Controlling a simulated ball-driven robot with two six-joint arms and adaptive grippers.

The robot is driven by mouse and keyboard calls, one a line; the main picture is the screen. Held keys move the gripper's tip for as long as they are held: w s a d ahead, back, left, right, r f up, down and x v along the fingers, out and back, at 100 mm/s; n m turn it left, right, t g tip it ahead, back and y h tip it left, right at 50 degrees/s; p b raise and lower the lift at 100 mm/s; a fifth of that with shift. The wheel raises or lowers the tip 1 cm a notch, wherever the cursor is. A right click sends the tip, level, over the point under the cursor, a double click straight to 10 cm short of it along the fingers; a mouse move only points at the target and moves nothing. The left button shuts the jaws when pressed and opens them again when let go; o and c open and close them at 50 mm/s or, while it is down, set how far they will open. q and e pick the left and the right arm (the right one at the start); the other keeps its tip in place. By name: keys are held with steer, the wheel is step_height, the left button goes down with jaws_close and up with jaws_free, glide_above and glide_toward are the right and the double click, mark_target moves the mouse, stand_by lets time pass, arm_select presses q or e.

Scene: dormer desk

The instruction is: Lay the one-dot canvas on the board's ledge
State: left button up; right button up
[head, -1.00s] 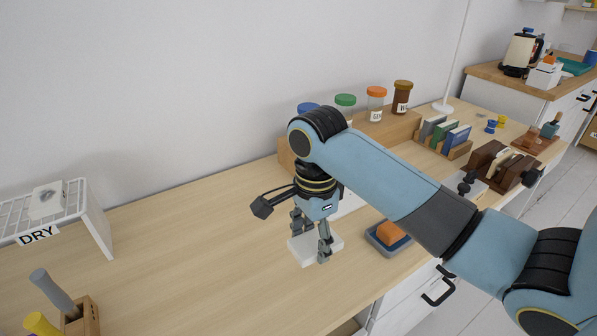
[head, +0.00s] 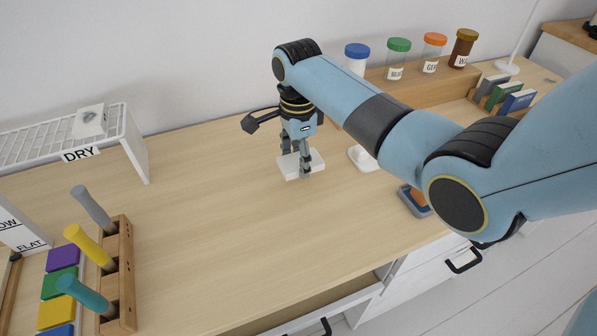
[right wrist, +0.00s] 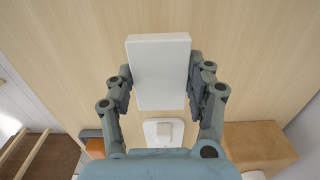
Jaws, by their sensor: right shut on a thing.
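My right gripper (head: 297,170) is shut on a white rectangular canvas (head: 289,165) above the desk. In the right wrist view the canvas (right wrist: 159,72) sits flat between the two fingers (right wrist: 160,90), its plain white face toward the camera. No dot shows on that face. A white panel (head: 18,225) with lettering, partly reading "FLAT", is cut off at the left edge of the head view. I cannot tell whether it is the board, and no ledge is clear. My left gripper is not in view.
A white wire rack labelled DRY (head: 80,154) holds a small white piece. A wooden holder (head: 124,275) carries several coloured handles, beside coloured squares (head: 58,283). Jars (head: 398,58) stand on a wooden shelf at the back. The middle of the desk (head: 225,225) is clear.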

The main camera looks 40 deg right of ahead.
mark_target(298, 180)
steer(key=shift+w+f+b, duration=0.1)
steer(key=shift+f+b, duration=0.3)
steer(key=shift+f, duration=1.6)
steer(key=shift+f, duration=0.1)
steer(key=o, duration=1.2)
steer(key=shift+c, duration=0.2)
